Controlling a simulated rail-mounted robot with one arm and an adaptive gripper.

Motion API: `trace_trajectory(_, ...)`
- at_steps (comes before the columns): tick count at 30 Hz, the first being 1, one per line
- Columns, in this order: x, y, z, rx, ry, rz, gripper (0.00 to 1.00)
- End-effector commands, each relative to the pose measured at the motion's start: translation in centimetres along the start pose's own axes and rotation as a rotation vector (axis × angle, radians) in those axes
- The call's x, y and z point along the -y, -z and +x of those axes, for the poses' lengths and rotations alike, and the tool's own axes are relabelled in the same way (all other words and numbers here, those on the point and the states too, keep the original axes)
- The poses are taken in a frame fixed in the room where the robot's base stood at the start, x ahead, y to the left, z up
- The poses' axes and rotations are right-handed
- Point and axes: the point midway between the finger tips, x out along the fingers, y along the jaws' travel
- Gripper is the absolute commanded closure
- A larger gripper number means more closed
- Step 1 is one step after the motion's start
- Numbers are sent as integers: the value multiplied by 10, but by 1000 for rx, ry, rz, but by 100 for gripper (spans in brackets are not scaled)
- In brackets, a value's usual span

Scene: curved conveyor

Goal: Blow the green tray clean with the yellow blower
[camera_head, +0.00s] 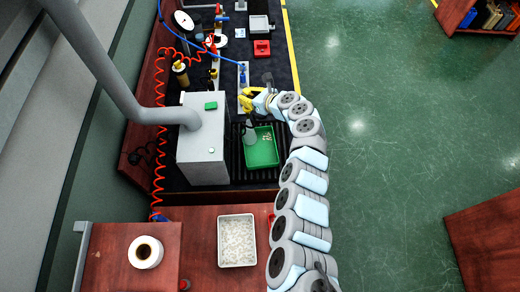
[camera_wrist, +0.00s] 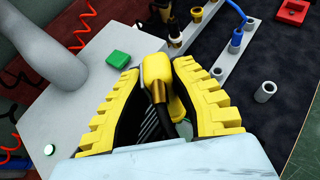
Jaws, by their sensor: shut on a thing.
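The green tray (camera_head: 262,157) lies on the dark slatted conveyor in the head view, with small pale bits scattered in it. My gripper (camera_head: 246,99) is above and just beyond the tray's far edge. In the wrist view my gripper (camera_wrist: 158,72) is shut on the yellow blower (camera_wrist: 157,67), which sits between its ribbed yellow fingers. A brass-coloured collar and a dark part show below the yellow body. A grey shape hangs below the gripper over the tray's far left corner in the head view; I cannot tell whether it is the blower's nozzle.
A white box (camera_head: 202,150) with a green button (camera_head: 211,106) and a thick grey pipe stands close left of the tray. A coiled red hose (camera_head: 160,150) runs along the left. A white bin (camera_head: 237,240) of pale pieces and a tape roll (camera_head: 145,252) are in front.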

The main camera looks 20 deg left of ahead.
Motion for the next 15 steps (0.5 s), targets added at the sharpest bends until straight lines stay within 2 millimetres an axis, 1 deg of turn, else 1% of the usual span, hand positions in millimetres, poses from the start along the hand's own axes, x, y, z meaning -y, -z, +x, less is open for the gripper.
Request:
trace_trajectory(10, 0, 0, 0, 1, 0, 0, 100)
trace_trajectory(15, 5, 2, -3, 0, 2, -1, 100)
